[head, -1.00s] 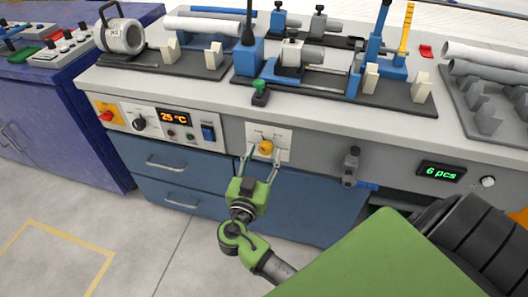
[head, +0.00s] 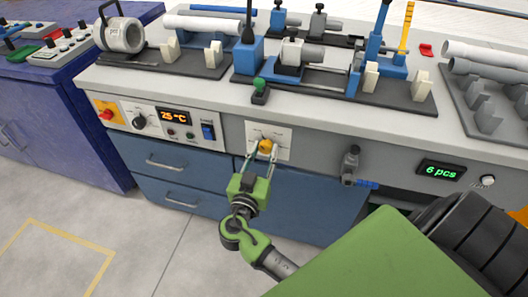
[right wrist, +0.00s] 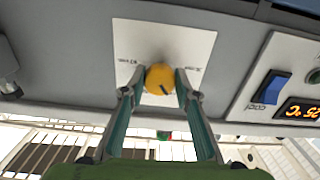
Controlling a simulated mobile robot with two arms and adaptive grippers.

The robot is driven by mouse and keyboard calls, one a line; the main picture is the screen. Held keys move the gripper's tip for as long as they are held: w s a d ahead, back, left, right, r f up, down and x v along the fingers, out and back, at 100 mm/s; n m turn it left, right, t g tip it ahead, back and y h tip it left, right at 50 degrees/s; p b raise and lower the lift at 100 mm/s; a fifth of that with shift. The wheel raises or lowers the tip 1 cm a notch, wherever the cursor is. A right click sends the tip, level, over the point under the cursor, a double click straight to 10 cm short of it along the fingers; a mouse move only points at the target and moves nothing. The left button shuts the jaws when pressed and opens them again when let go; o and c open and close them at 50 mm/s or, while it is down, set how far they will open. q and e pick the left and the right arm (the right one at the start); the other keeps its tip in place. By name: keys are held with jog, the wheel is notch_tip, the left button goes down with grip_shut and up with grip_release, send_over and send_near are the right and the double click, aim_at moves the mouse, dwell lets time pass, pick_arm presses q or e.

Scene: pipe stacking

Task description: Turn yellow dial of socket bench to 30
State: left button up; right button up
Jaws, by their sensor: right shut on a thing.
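The yellow dial (head: 265,146) sits on a white plate (head: 283,135) on the bench front. In the right wrist view the yellow dial (right wrist: 160,79) shows a dark pointer line slanting to the lower right. The labels on the white plate (right wrist: 190,40) are too small to read. My right gripper (head: 262,149) has its fingers on both sides of the dial and is shut on it; the fingertips (right wrist: 160,88) also show in the right wrist view. My left gripper is not in view.
An orange temperature display (head: 174,115) with a black knob (head: 138,121) and blue switch (head: 208,131) lies left of the dial. A grey clamp-like fitting (head: 350,165) sticks out to the right. Blue drawers (head: 175,166) are below. Fixtures and pipes stand on the benchtop.

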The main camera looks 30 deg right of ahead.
jog(key=shift+n, duration=2.8)
jog(key=shift+r+n, duration=0.1)
jog(key=shift+n, duration=1.3)
jog(key=shift+r+n+p, duration=0.1)
jog(key=shift+n+p, duration=0.5)
jog(key=shift+n, duration=0.6)
pick_arm(q)
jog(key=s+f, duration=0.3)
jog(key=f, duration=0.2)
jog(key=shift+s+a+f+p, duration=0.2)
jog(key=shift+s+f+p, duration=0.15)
jog(key=shift+p, duration=0.1)
pick_arm(e)
jog(key=shift+n, duration=1.4)
